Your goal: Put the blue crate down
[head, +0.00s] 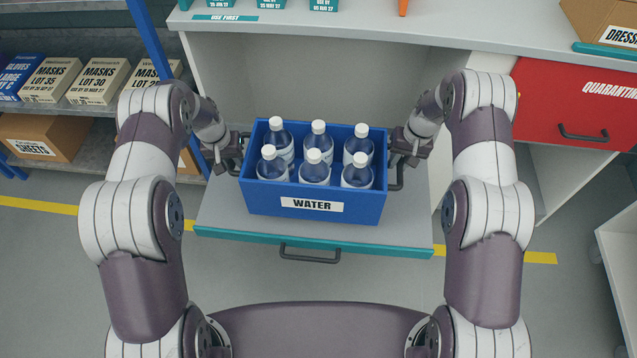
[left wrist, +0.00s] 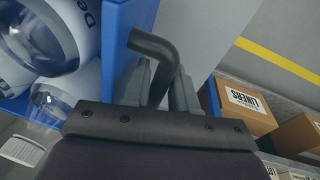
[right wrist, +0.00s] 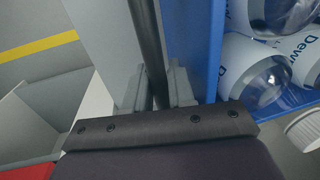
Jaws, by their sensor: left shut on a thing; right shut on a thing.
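The blue crate (head: 260,201) has a WATER label and holds several water bottles (head: 313,167) with white caps. It is over a pulled-out grey shelf (head: 220,215) with a teal front edge; I cannot tell whether it touches the shelf. My left gripper (head: 236,155) is shut on the crate's left handle, a dark bar that shows in the left wrist view (left wrist: 155,65). My right gripper (head: 397,163) is shut on the right handle, which shows in the right wrist view (right wrist: 150,50). The crate looks level.
A dark pull handle (head: 310,255) is on the shelf's front. A grey counter (head: 400,28) runs above and behind. A red QUARANTINE drawer (head: 570,100) is at the right. Shelves with mask boxes (head: 98,80) and a blue post (head: 150,40) are at the left.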

